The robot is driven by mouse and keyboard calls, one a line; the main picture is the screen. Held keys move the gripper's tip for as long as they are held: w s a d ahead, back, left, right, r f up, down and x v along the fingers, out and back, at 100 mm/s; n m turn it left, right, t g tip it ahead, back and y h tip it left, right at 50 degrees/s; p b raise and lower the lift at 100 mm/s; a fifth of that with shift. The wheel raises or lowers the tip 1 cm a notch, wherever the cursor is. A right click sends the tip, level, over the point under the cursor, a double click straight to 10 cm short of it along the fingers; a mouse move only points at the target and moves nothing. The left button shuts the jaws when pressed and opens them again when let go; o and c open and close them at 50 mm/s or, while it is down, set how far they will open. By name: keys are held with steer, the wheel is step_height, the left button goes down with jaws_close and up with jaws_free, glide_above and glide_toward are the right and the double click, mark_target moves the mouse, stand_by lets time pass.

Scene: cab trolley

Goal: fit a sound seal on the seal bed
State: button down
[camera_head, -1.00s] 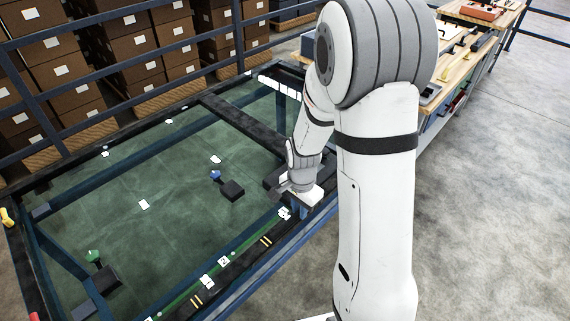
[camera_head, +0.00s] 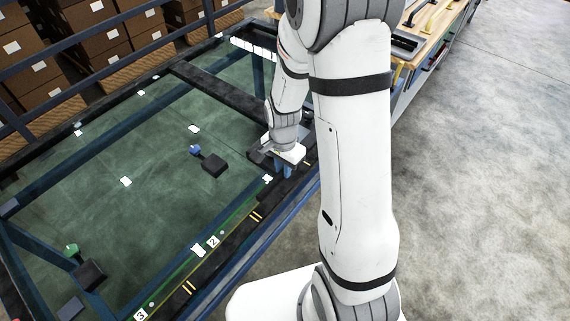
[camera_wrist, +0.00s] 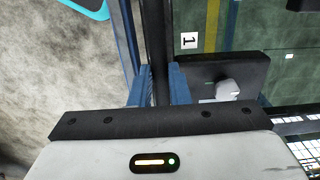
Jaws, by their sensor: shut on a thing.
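My gripper (camera_wrist: 155,88) has blue fingers shut on a dark strip (camera_wrist: 155,45) that runs up the wrist view between them. I cannot tell whether this strip is a loose seal or part of the dark rail. In the head view my gripper (camera_head: 283,170) is low over the near edge of the large green-floored frame, and my arm hides part of that edge. A dark rail with yellow marks (camera_head: 188,288) runs along this edge. Which part is the seal bed is not clear. No seal's condition can be read.
A number 1 label (camera_wrist: 190,41) and a black block with a grey knob (camera_wrist: 229,90) lie beside the fingers. A blue-knobbed black block (camera_head: 213,164) and a green-knobbed one (camera_head: 90,274) sit on the green floor (camera_head: 140,215). A wooden bench (camera_head: 440,22) stands behind; grey floor at right is clear.

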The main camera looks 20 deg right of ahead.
steer(key=shift+f+b, duration=1.8)
steer(key=shift+f, duration=0.85)
steer(key=c, duration=1.3)
jaws_free()
steer(key=shift+r, duration=0.25)
step_height(320, 180, up, 6)
steer(key=shift+r, duration=0.9)
steer(key=s+r+n+t, duration=0.2)
steer(key=s+r+n, duration=0.8)
steer(key=s+r, duration=0.4)
steer(key=shift+s+d+r+n+t, duration=0.15)
steer(key=shift+d+r+n+t, duration=0.05)
steer(key=shift+d+n+t, duration=0.2)
